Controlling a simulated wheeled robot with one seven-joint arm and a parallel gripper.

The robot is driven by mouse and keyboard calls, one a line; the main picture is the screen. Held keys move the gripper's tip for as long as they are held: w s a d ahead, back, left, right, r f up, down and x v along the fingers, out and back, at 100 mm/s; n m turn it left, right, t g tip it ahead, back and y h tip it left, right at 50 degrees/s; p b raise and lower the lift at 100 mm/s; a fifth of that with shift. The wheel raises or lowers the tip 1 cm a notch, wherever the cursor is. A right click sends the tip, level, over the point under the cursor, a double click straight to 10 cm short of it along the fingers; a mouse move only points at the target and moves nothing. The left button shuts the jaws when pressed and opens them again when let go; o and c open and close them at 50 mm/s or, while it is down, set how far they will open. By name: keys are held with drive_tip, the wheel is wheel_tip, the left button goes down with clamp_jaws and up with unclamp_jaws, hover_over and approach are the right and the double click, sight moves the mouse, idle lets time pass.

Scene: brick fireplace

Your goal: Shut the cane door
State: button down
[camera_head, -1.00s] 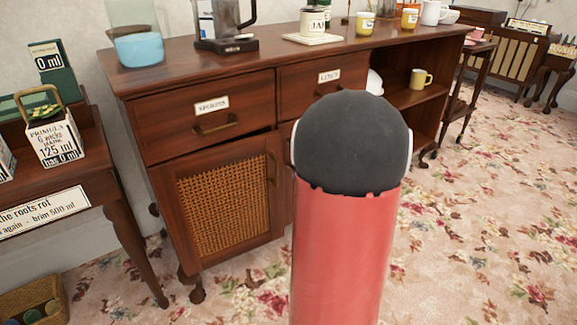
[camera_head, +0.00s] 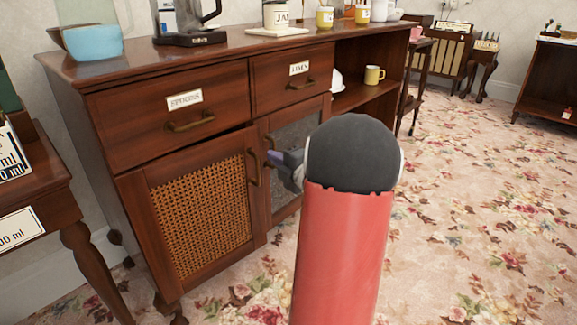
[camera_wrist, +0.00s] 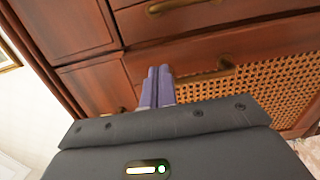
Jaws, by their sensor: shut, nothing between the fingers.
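The cane door (camera_head: 205,215) is the lower left door of the brown sideboard, with a woven panel and a brass handle (camera_head: 254,168) at its right edge. A thin dark gap shows along its top edge, so it looks slightly ajar. The woven panel also shows at the right in the wrist view (camera_wrist: 280,92). My gripper (camera_head: 274,158) is shut and empty, just right of the door handle in the head view. In the wrist view its purple fingers (camera_wrist: 157,72) point at the wood beside a brass handle (camera_wrist: 208,73). I cannot tell whether they touch it.
Drawers labelled with cards (camera_head: 180,115) sit above the door. A glass-fronted door (camera_head: 292,145) is to its right, partly hidden by my arm. A small table (camera_head: 35,195) stands close at the left. The floral carpet (camera_head: 470,225) is open at the right.

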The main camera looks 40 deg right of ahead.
sight(258, 148)
drive_tip(key=shift+w, duration=2.35)
